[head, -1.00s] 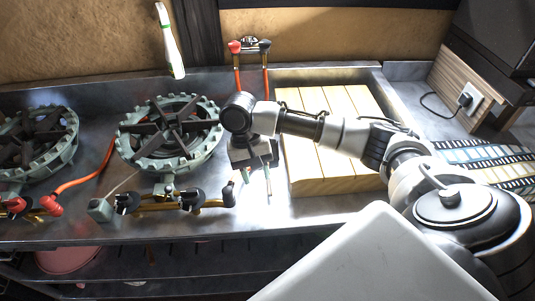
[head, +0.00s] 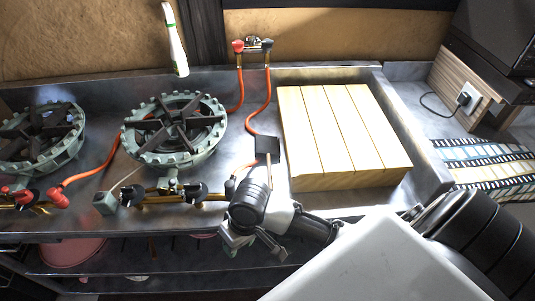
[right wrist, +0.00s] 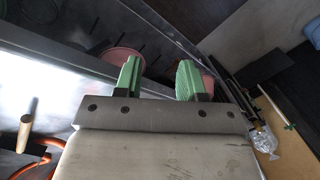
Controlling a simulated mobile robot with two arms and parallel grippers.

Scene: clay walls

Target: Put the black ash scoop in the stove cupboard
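The black ash scoop (head: 267,147) lies on the metal counter between the right burner and the wooden board, its wooden handle pointing to the front. The handle (right wrist: 25,130) also shows at the left of the right wrist view. My right gripper (head: 250,245) is at the counter's front edge, nearer the front than the scoop and apart from it. Its green fingers (right wrist: 157,80) are spread with nothing between them. Below the counter is an open shelved space (head: 150,255), which may be the stove cupboard; no door shows. My left gripper is out of view.
Two burners (head: 174,130) with red hoses stand on the left. A slatted wooden board (head: 340,130) lies to the right of the scoop. A pink bowl (head: 70,252) sits on the shelf below. A white-green bottle (head: 175,40) is at the back wall.

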